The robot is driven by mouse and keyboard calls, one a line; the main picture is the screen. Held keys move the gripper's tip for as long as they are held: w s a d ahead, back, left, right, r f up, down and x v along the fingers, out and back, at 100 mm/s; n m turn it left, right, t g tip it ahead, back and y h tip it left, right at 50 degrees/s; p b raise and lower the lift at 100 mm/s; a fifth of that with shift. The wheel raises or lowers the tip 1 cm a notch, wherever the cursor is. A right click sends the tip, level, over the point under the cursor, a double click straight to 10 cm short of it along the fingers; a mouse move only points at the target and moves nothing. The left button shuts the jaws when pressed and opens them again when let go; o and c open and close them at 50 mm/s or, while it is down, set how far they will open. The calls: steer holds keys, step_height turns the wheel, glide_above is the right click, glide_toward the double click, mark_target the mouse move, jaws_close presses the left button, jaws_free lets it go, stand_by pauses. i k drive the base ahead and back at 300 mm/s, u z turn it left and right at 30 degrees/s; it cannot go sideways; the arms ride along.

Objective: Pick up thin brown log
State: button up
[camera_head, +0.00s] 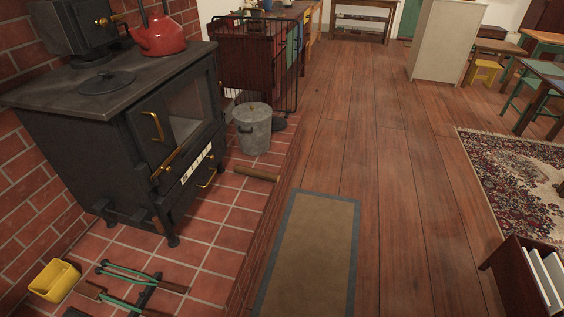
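A thin brown log (257,173) lies on its side on the red tiled hearth (236,216), near the hearth's right edge. It lies right of the black stove and just in front of the grey metal bucket (253,128). A small brown piece (158,225) shows by the stove's front leg; I cannot tell what it is. My gripper is not in view.
The black stove (120,125) carries a red kettle (160,35). Green-handled tools (130,280) and a yellow container (54,280) occupy the hearth's front left. A mat (310,255) lies right of the hearth. The wooden floor (400,190) beyond is clear.

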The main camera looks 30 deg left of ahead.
mark_target(256, 174)
steer(key=i, duration=2.1)
steer(key=u, duration=0.65)
steer(key=i, duration=0.95)
steer(key=u, duration=1.65)
steer(key=i, duration=0.8)
steer(key=u, duration=0.75)
